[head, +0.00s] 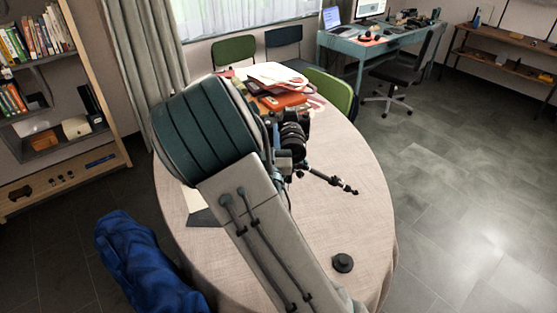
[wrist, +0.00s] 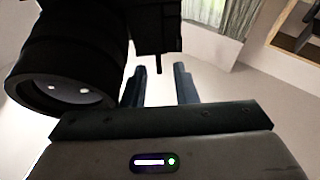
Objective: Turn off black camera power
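The black camera (head: 293,137) sits on a small tripod (head: 330,180) on the round table, its lens facing right and toward the front. My arm covers part of it in the head view. In the wrist view the camera body (wrist: 155,28) fills the top, with its large lens (wrist: 60,85) at the left. My gripper (wrist: 160,68) shows two fingers apart with nothing held between them, just below the camera body. A thin dark part hangs between the fingertips; I cannot tell whether they touch it. The power switch cannot be made out.
The round table (head: 365,225) has a cloth. Folders and papers (head: 280,98) lie at its back, and a black round cap (head: 342,263) near the front right. Chairs (head: 233,50) stand behind. A blue beanbag-like thing (head: 140,265) is at the left. The floor at right is clear.

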